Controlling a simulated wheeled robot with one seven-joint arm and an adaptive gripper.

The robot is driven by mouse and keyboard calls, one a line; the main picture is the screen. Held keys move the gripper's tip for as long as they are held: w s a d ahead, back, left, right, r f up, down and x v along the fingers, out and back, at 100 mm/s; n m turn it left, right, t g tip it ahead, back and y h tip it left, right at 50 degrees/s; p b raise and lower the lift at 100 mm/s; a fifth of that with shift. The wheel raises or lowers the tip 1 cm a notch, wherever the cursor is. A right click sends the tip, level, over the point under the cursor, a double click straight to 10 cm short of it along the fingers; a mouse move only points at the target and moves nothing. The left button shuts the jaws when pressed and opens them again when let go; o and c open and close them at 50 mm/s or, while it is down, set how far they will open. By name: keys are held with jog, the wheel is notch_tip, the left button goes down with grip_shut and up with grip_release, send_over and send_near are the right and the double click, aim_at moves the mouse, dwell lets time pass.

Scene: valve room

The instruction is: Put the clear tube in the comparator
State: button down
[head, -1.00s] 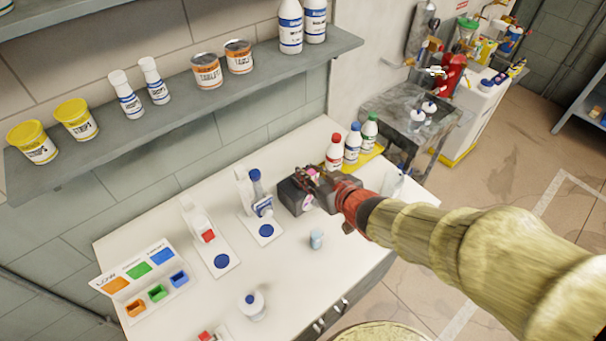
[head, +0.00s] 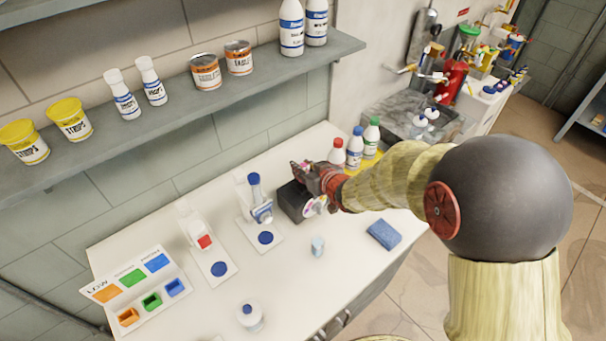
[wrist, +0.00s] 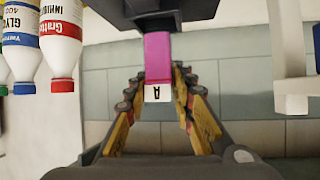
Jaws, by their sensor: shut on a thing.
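My gripper (head: 304,172) is at the black comparator box (head: 292,201), just over its top in the head view. A round white and pink disc (head: 315,206) shows on the comparator's front. I cannot make out a separate colourless tube; a small pale-blue cup (head: 318,246) stands on the counter in front.
Bottles with red, blue and green caps (head: 355,148) stand close behind my gripper on a yellow tray. Two white stands (head: 258,212) are to the left. A blue sponge (head: 384,234) lies to the right. A shelf (head: 190,105) hangs above. The front counter is mostly clear.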

jog(key=shift+f, duration=1.35)
jog(key=shift+f+b, duration=0.15)
jog(key=shift+b, duration=0.15)
jog(key=c, duration=1.5)
grip_release()
